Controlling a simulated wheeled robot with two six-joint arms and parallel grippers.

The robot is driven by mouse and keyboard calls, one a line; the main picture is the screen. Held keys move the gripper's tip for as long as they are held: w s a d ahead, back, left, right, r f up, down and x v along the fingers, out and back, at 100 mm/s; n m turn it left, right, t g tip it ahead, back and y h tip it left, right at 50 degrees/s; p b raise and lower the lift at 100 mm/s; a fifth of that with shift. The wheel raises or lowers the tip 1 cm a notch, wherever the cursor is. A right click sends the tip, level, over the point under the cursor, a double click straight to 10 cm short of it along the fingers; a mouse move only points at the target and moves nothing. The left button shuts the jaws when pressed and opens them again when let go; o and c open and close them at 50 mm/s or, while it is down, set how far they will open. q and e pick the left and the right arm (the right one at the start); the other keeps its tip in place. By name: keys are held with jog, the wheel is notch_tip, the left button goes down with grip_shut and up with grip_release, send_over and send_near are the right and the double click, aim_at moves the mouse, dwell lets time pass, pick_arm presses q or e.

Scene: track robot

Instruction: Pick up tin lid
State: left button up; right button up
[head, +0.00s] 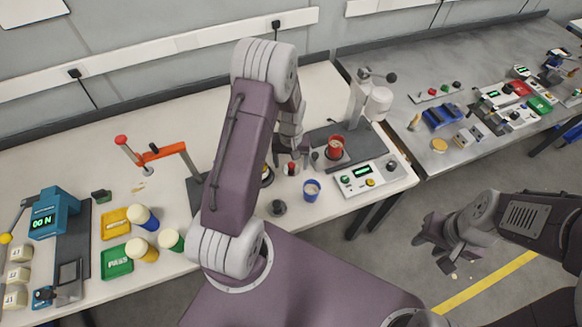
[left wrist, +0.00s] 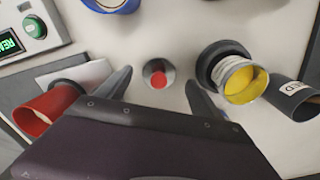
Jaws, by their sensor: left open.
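A small grey round piece with a red centre (left wrist: 158,75), possibly the tin lid, stands on the white bench; I cannot tell for sure. It shows as a small red-topped piece in the head view (head: 291,168). My left gripper (left wrist: 158,88) is open, with one finger on either side of this piece and nothing held. In the head view my left gripper (head: 290,147) points down over the bench, partly hidden by my arm. A yellow-lined tin with a silver rim (left wrist: 242,84) stands right of it in the wrist view. My right gripper (head: 436,246) is open and empty above the floor.
A dark labelled cylinder (left wrist: 292,98) stands beyond the tin. Bare bench lies in front of the blue cup.

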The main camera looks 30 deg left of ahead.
pick_arm(q)
jog(key=shift+w+f, duration=0.15)
jog(key=shift+f, duration=0.75)
jog(key=c, duration=1.4)
jog(key=shift+r, duration=0.1)
jog(key=shift+c, duration=0.2)
